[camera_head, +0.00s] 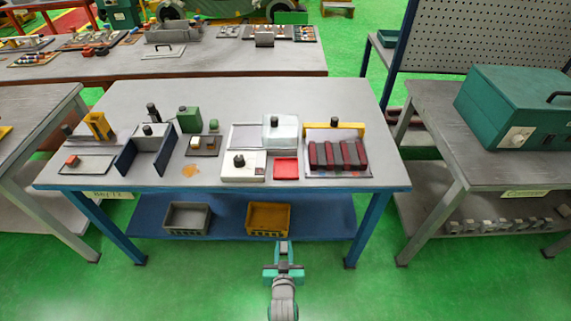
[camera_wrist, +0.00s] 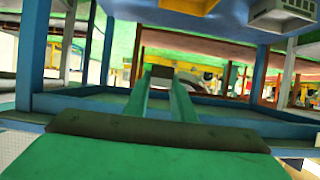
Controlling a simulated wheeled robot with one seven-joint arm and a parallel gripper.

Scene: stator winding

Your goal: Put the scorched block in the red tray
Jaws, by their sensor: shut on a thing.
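My gripper (camera_head: 284,247) is in front of the workbench, low and near the front of its lower shelf, with the arm below it in the head view. In the wrist view its two teal fingers (camera_wrist: 170,82) are shut on a small dark block (camera_wrist: 175,72) at their tips. The block is too small and dark to tell whether it is scorched. The red tray (camera_head: 286,169) is a small flat red square near the bench's front edge, right of the white fixture. It looks empty and is well above and beyond my gripper. The wrist view does not show it.
The bench top (camera_head: 230,182) holds a row of dark red bars (camera_head: 337,155), a white fixture (camera_head: 243,172), a grey tray (camera_head: 97,167) with a small red block, and other fixtures. Grey (camera_head: 187,218) and yellow (camera_head: 268,219) bins stand on the lower shelf. The floor ahead is clear.

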